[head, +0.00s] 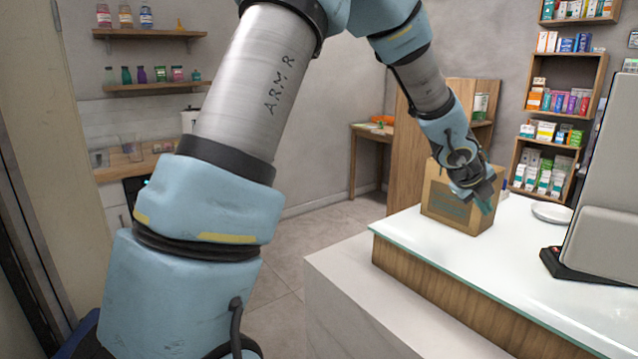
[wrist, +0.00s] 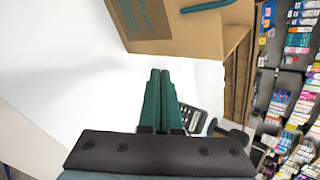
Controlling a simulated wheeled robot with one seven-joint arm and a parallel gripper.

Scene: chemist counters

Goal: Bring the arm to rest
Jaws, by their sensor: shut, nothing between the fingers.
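My arm spans the head view from the lower left, up over the top and down to the counter at the right. My gripper (head: 487,204) hangs in front of a cardboard box (head: 455,208) at the counter's far end. In the wrist view its two green fingers (wrist: 160,85) lie together, shut with nothing between them. The box (wrist: 185,35) is at the top of the wrist view, beyond the fingertips, with a gap of white counter showing between.
The white counter (head: 440,265) has a wooden front. A white dish (head: 551,212) and a grey monitor (head: 605,230) on a black base stand at its right. Shelves of medicine boxes (head: 555,95) line the back right wall. Open floor (head: 290,265) lies left of the counter.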

